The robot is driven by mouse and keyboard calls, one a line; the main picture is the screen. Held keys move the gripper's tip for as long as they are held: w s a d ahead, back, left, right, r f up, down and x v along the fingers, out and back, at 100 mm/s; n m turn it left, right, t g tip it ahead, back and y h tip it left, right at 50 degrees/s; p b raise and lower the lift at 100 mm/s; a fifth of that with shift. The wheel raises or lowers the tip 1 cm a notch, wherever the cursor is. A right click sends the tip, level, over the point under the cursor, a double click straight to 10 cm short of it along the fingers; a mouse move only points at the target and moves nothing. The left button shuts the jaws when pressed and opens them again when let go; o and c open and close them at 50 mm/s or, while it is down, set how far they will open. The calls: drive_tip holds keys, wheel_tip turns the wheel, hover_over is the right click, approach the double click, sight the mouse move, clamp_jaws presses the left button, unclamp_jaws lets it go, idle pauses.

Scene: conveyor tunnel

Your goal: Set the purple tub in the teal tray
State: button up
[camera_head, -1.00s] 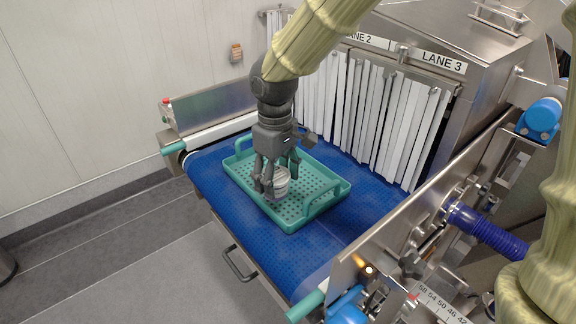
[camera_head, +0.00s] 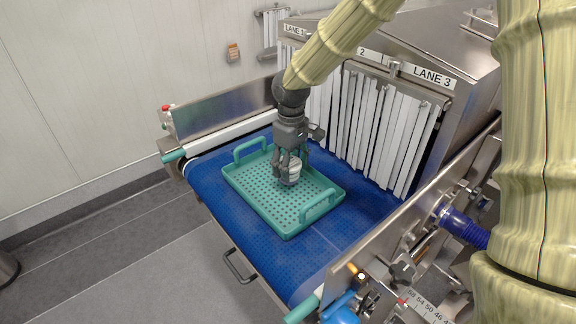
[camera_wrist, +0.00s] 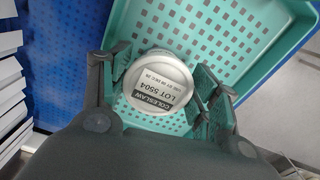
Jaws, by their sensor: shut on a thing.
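A small round tub (camera_head: 294,169) with a white lid is in my gripper; no purple shows on it. In the wrist view the tub (camera_wrist: 158,82) has a label reading COLESLAW LOT 5504. The teal tray (camera_head: 259,209) is perforated, with two raised handles, and lies on the blue belt. My gripper (camera_head: 289,175) is shut on the tub, with fingers on both sides of it, over the far right part of the tray. The wrist view shows the tray floor (camera_wrist: 214,22) behind the tub. I cannot tell whether the tub touches that floor.
The blue conveyor belt (camera_head: 212,185) runs around the tray. White strip curtains (camera_head: 372,125) hang at the tunnel mouth under the LANE signs, close behind my gripper. A metal side rail (camera_head: 405,235) with a blue hose (camera_head: 464,229) stands at the right.

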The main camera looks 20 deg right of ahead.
sight(291, 164)
drive_tip(key=shift+a+f, duration=0.1)
drive_tip(key=shift+f, duration=0.6)
drive_tip(key=shift+f, duration=0.15)
drive_tip(key=o, duration=1.4)
drive_tip(key=shift+o, duration=0.2)
wheel_tip(291, 164, up, 12)
drive_tip(key=b, duration=0.2)
